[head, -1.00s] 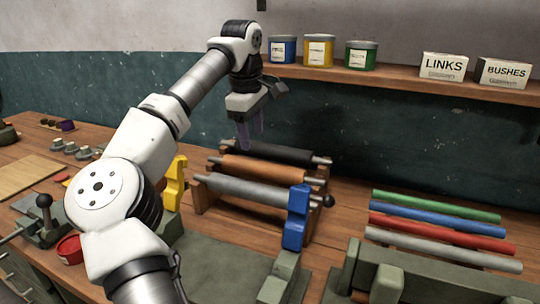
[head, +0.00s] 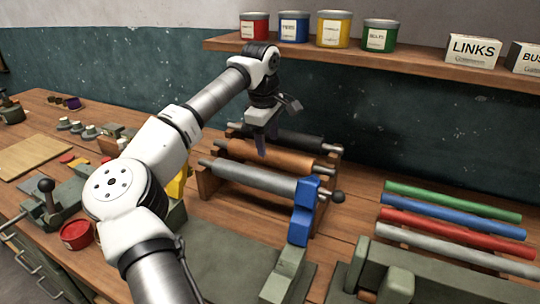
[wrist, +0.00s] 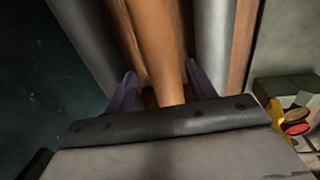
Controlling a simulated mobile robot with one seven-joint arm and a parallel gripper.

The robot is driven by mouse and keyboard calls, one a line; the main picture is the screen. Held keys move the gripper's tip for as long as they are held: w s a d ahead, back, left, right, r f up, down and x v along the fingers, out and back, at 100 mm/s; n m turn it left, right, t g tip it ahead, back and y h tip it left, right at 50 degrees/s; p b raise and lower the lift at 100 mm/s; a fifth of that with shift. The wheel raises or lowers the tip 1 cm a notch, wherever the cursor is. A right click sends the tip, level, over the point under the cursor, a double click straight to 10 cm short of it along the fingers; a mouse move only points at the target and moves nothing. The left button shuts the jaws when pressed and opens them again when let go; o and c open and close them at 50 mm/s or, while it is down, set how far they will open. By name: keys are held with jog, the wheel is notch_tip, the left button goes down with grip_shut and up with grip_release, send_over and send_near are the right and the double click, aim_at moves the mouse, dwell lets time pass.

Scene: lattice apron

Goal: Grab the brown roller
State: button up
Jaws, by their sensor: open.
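The brown roller (head: 272,156) lies in a wooden rack, between a black roller behind it and a grey roller in front. My gripper (head: 265,140) is over the left part of the rack, pointing down at the brown roller. In the wrist view, the brown roller (wrist: 158,45) runs up the middle of the picture. The two fingers of my gripper (wrist: 160,92) stand apart, one on each side of it. The gripper is open. Whether the fingers touch the roller cannot be told.
The black roller (head: 300,138) and grey roller (head: 250,177) lie close on either side. A blue block (head: 302,212) stands at the grey roller's right end. Several coloured rods (head: 455,215) lie to the right. A shelf (head: 400,65) with tins and boxes hangs behind.

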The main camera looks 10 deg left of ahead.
aim_at(268, 149)
jog(key=shift+w+f+p, duration=0.15)
jog(key=shift+f+p, duration=0.2)
jog(key=shift+f, duration=0.8)
jog(key=shift+w+f+p, duration=0.1)
jog(key=shift+f+p, duration=0.2)
jog(key=shift+f, duration=0.85)
jog(key=c, duration=1.2)
